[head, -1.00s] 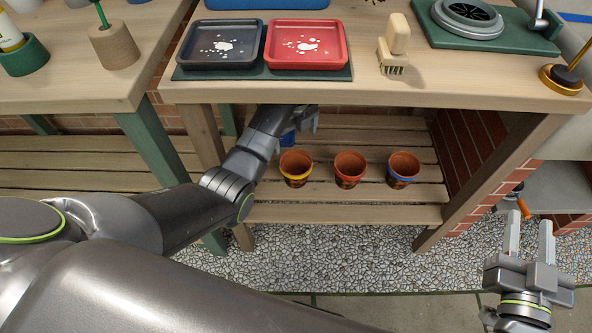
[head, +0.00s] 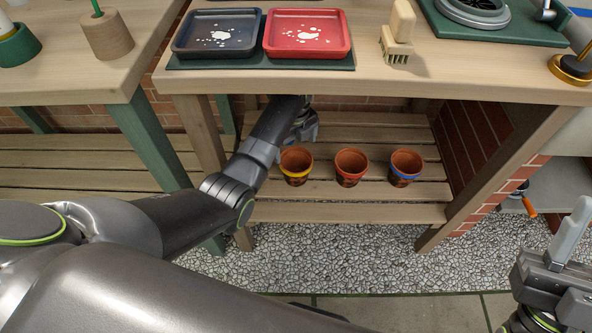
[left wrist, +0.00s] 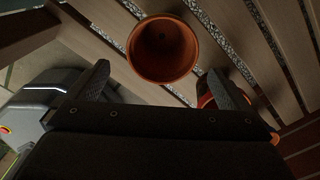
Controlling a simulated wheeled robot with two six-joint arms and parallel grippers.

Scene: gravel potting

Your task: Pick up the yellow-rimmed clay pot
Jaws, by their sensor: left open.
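The yellow-rimmed clay pot (head: 296,168) stands upright on the slatted lower shelf, leftmost of three pots. My left gripper (head: 305,128) is open and empty, just behind and above this pot, under the bench top. In the left wrist view, a clay pot (left wrist: 162,50) shows its open mouth beyond and between the spread fingertips (left wrist: 165,85). Its rim colour is too dim to identify it. Another pot (left wrist: 207,101) is partly hidden behind the right finger. My right gripper (head: 572,235) is at the right edge, partly cut off, away from the pots.
A red-rimmed pot (head: 350,168) and a blue-rimmed pot (head: 405,168) stand to the right on the shelf (head: 330,214). The bench top (head: 360,88) overhangs the shelf. A bench leg (head: 205,135) stands left of my left forearm. The front shelf slats are clear.

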